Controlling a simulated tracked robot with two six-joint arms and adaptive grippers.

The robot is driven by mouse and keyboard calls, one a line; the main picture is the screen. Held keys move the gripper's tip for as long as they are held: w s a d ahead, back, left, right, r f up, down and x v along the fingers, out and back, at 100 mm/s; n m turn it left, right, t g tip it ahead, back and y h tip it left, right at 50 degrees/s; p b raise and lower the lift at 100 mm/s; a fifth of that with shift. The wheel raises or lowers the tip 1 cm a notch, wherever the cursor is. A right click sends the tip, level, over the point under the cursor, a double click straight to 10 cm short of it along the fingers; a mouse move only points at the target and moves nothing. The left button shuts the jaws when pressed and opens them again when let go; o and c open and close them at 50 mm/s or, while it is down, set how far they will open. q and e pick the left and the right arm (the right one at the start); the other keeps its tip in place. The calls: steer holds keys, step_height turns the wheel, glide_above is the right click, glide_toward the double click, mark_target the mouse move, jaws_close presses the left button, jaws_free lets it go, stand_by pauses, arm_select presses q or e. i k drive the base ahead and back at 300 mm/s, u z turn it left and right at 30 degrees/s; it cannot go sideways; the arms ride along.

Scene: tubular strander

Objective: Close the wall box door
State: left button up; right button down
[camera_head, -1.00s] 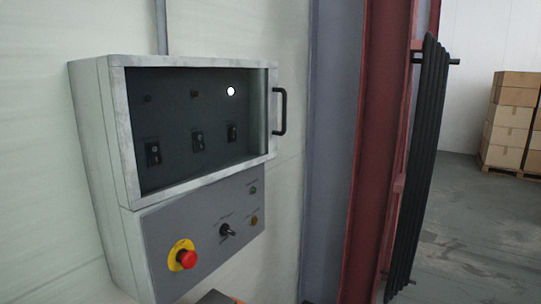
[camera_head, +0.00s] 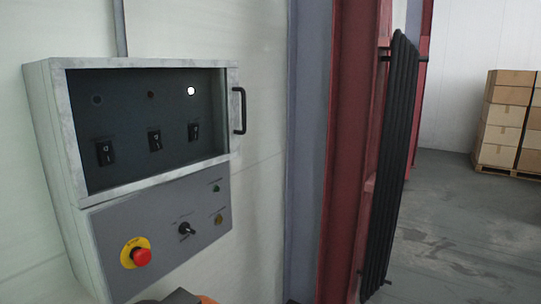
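The wall box (camera_head: 52,160) is a pale grey metal cabinet on the wall at the left of the head view. Its door (camera_head: 150,185) has a light, scuffed frame around a large window, with a black bar handle (camera_head: 239,110) on the right edge. The door lies at or very near the box front; I cannot tell whether a small gap remains at the handle side. Dark switches and a lit white lamp (camera_head: 191,91) show through the window. No gripper is recognisable; only a dark and orange piece shows at the bottom edge, too cut off to identify.
Below the door, a grey panel carries a red emergency stop (camera_head: 141,257) on yellow and a black selector knob (camera_head: 186,229). A red steel column (camera_head: 350,150) and black vertical bars (camera_head: 390,160) stand to the right. Cartons (camera_head: 505,120) sit on a pallet beyond open floor.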

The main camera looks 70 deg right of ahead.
mark_target(59, 65)
steer(key=z, duration=0.2)
steer(key=k, duration=0.65)
steer(key=z, duration=1.5)
steer(key=i, duration=1)
steer(key=u, duration=0.1)
steer(key=k, duration=0.9)
steer(key=z, duration=0.2)
steer(key=i, duration=0.95)
steer(key=u, duration=0.05)
